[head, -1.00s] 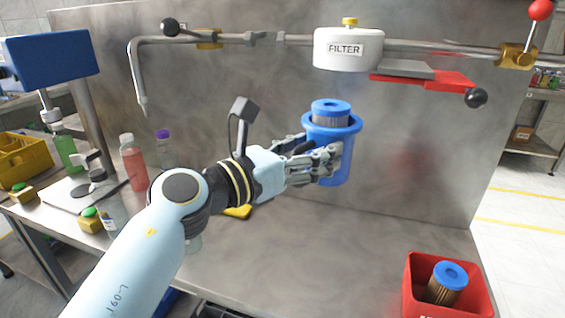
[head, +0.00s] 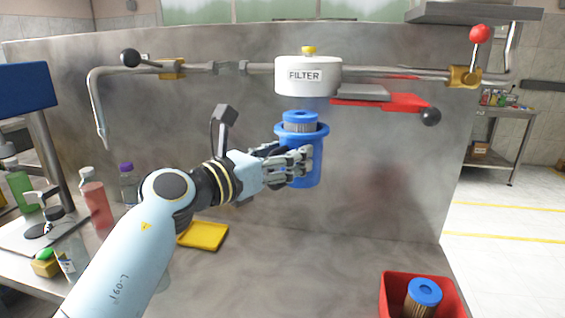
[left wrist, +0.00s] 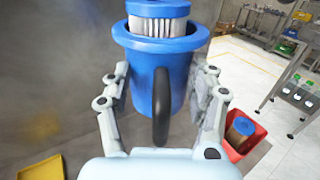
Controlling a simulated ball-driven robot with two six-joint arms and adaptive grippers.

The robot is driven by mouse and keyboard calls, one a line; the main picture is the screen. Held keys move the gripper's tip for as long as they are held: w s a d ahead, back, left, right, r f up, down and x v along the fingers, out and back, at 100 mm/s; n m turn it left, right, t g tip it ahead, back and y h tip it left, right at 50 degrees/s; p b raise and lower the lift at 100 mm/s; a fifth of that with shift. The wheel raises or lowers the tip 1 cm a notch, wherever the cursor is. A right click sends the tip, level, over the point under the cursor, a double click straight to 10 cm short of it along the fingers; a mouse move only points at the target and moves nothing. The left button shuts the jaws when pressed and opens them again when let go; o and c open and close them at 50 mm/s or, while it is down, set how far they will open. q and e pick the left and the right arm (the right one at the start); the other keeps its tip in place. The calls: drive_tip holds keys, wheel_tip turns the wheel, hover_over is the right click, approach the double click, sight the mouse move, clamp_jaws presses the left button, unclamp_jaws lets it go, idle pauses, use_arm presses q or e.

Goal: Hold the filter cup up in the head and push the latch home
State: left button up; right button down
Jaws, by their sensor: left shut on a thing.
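The blue filter cup (head: 304,172) is upright, with a blue-topped pleated cartridge (head: 300,122) standing in it. My left gripper (head: 296,163) is shut on the cup from its left side. In the left wrist view the fingers lie on both sides of the cup (left wrist: 180,85), with a dark handle between them. The white head (head: 308,78) marked FILTER is on the pipe just above the cup, with a small gap between them. The red latch (head: 385,103) with a black ball knob (head: 430,117) sticks out to the right below the head. My right gripper is not in view.
A red bin (head: 447,290) with a brown, blue-topped cartridge (head: 424,292) stands at the lower right. A yellow tray (head: 203,236) lies on the bench. Bottles stand at the left, including a red one (head: 95,203). The bench below the cup is clear.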

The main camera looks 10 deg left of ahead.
use_arm(q)
drive_tip(key=shift+w+r+b, duration=0.15)
drive_tip(key=shift+w+b, duration=0.35)
drive_tip(key=shift+w, duration=0.8)
drive_tip(key=shift+w+r+b, duration=0.1)
drive_tip(key=shift+w+b, duration=0.4)
drive_tip(key=shift+w, duration=0.75)
drive_tip(key=w+r, duration=0.2)
drive_tip(key=w, duration=0.1)
drive_tip(key=shift+s+r+p, duration=0.15)
drive_tip(key=shift+r+p, duration=1.25)
drive_tip(key=shift+p, duration=0.15)
